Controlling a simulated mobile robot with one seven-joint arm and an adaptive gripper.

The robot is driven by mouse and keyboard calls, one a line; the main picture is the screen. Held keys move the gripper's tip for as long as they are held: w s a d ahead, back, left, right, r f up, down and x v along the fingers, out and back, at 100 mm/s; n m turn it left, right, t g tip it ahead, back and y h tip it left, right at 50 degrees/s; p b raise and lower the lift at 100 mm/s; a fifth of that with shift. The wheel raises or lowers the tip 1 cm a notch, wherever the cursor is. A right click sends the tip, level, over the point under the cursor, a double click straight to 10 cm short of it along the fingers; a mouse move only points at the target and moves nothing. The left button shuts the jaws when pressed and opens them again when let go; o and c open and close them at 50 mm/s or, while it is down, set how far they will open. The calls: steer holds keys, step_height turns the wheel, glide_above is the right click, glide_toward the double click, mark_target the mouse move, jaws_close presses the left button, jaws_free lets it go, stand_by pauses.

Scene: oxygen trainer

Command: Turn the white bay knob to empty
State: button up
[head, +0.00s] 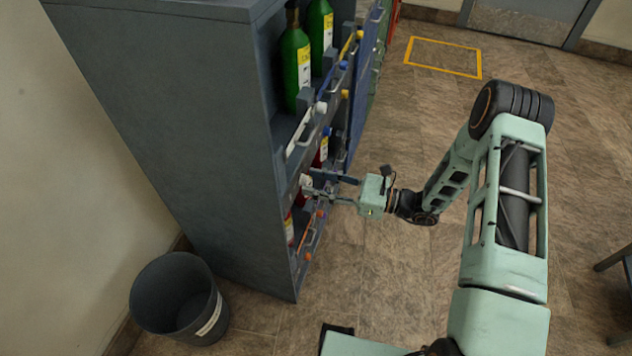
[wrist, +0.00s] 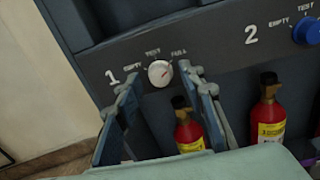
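The white bay knob (wrist: 159,73) is on the dark panel of bay 1 in the wrist view, with small labels around it that include EMPTY at the left and TEST above. A red mark on its face seems to point to the upper right, towards the right-hand label. My gripper (wrist: 162,88) is open, with one finger on each side below the knob; I cannot tell whether either finger touches it. In the head view, my gripper (head: 314,186) reaches the cabinet's front from the right, at the white knob (head: 306,181).
A blue knob (wrist: 307,29) belongs to bay 2 at the right. Red bottles (wrist: 269,125) stand below the panel. Green bottles (head: 296,62) stand on the upper shelf of the grey cabinet (head: 180,90). A bin (head: 178,300) is at its left; the floor to the right is mostly clear.

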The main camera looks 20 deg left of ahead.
steer(key=shift+a, duration=0.15)
steer(key=shift+c, duration=0.5)
jaws_close()
